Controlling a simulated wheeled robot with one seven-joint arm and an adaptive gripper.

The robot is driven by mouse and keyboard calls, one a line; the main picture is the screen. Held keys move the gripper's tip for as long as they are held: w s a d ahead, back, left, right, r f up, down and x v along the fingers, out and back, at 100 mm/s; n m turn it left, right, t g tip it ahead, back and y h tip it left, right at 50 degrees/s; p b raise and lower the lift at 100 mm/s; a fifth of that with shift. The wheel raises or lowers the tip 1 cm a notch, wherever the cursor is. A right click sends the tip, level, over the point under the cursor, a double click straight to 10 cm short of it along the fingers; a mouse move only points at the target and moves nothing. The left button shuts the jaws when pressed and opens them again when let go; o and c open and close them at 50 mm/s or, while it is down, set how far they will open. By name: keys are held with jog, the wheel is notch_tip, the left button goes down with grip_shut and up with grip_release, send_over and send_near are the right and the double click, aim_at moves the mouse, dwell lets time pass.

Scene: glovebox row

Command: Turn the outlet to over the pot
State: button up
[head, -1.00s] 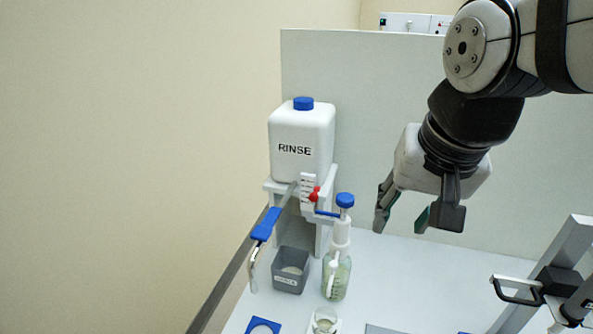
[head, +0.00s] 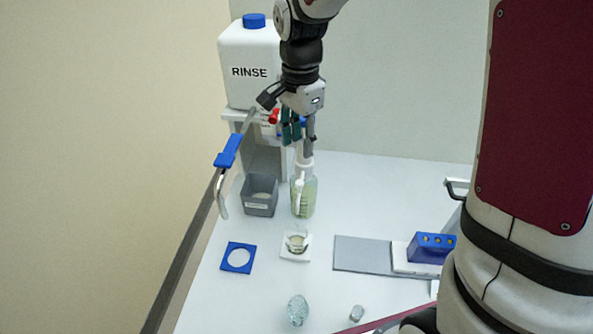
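The outlet is a metal spout with a blue sleeve (head: 229,151) that reaches out left and forward from the white RINSE tank (head: 243,72). Its bent tip (head: 221,196) hangs down left of a grey square pot (head: 260,196). The tip is apart from the pot and not above it. A red knob (head: 274,116) shows below the tank. My gripper (head: 292,130) points down beside the knob, above the pump bottle, with its teal finger pads close together. I cannot tell whether anything is between the fingers.
A bottle with pale green liquid (head: 305,198) stands right of the pot. A small white holder (head: 296,246), a blue square ring (head: 238,258), a grey plate (head: 362,253) and a blue block (head: 431,247) lie in front. My arm covers the right side.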

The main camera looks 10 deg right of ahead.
aim_at(299, 182)
notch_tip(299, 182, down, 12)
jog(key=shift+f+p, duration=0.1)
jog(key=shift+p, duration=0.45)
grip_shut()
